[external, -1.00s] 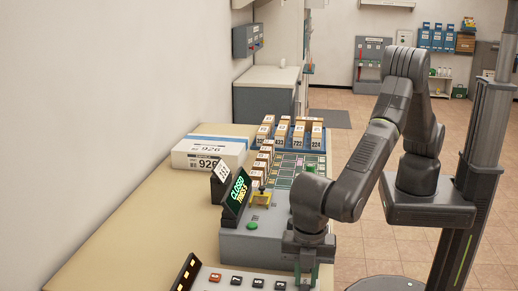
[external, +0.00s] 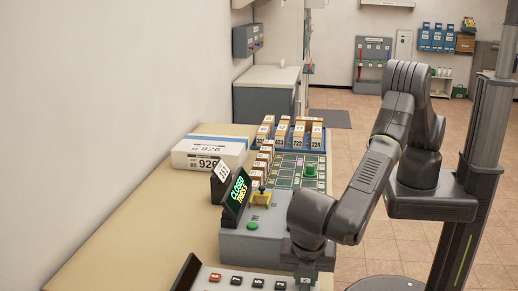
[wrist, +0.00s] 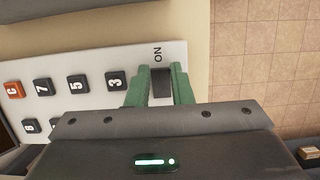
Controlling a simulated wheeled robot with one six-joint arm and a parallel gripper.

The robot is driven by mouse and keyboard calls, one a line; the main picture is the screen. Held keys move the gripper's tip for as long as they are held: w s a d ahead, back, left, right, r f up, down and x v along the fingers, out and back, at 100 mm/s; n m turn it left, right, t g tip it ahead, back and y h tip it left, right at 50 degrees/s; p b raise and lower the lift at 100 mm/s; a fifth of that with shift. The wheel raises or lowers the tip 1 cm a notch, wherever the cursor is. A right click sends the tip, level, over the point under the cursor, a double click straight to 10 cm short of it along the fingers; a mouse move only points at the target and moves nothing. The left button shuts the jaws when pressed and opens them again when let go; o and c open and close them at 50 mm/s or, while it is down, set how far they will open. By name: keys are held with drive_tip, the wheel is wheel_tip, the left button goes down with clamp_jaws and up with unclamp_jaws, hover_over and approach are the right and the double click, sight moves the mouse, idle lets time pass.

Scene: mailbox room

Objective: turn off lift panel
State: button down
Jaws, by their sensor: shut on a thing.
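The panel (external: 226,271) with numbered keys lies at the near edge of the counter; its tilted display (external: 187,272) is dark. In the wrist view the pale panel (wrist: 95,62) shows black number keys, an orange C key (wrist: 13,90) and a dark switch (wrist: 161,78) beside the word ON. My gripper (wrist: 159,82) has its green fingers on either side of this switch, shut on it. In the external view my gripper (external: 305,276) is over the panel's right end, and my wrist hides most of the switch area.
A grey box with a lit CLOSED screen (external: 237,192), a green button (external: 252,226) and a yellow handle (external: 261,198) stands just beyond the panel. A white 926 parcel (external: 209,153) and wooden blocks sit farther back. Open tiled floor lies right of the counter.

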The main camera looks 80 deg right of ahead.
drive_tip(key=c, duration=1.3)
unclamp_jaws()
drive_tip(key=shift+r, duration=0.1)
drive_tip(key=b+v, duration=0.2)
drive_tip(key=v, duration=1.1)
drive_tip(key=shift+a+r, duration=0.1)
drive_tip(key=shift+r, duration=0.2)
drive_tip(key=shift+f, duration=0.1)
drive_tip(key=p+x, duration=0.2)
drive_tip(key=x, duration=1.1)
drive_tip(key=shift+f, duration=0.35)
